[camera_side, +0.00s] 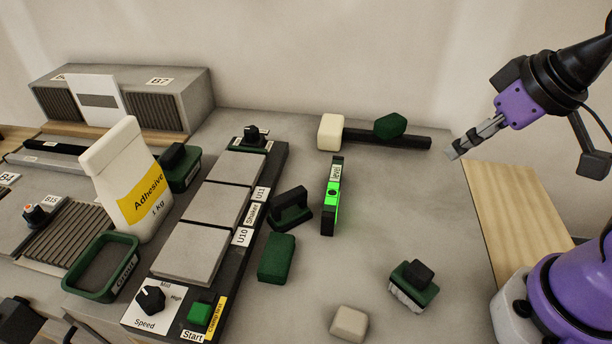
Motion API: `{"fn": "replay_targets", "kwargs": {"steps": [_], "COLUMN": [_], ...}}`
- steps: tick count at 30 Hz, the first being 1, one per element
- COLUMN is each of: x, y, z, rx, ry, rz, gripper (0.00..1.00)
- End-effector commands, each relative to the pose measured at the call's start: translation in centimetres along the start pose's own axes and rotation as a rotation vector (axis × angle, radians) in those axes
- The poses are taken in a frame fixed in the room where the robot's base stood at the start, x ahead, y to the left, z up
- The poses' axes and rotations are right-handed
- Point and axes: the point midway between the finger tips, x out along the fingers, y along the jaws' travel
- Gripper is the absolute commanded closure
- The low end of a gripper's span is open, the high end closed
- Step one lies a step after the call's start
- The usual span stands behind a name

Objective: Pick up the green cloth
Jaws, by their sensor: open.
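A dark green, rounded rectangular pad (277,257), which looks like the green cloth, lies flat on the grey worktop just right of the shaker strip. Nothing covers it. My gripper (466,143) is at the upper right, above the worktop and well apart from the pad. It points down and left, is open and has nothing visible between its fingers.
Near the pad are a black-and-green float (290,211), a level (331,197), a brush (413,285) and a beige sponge (348,323). A white-headed mallet (331,131) lies behind, with a green lump (390,125) by its handle. An adhesive bag (128,180) stands left. Worktop right of the level is clear.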

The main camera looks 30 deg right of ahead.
Motion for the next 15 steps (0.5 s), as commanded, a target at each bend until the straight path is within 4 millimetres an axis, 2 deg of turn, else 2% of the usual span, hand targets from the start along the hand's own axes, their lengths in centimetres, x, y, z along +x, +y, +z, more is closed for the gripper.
{"fn": "replay_targets", "kwargs": {"steps": [11,15], "x": [0.00,-0.07], "y": [-0.01,-0.73], "z": [-0.01,-0.99], "rx": [-0.001,-0.105], "ry": [0.000,-0.023], "rz": [0.000,-0.017], "gripper": [0.31,0.31]}}
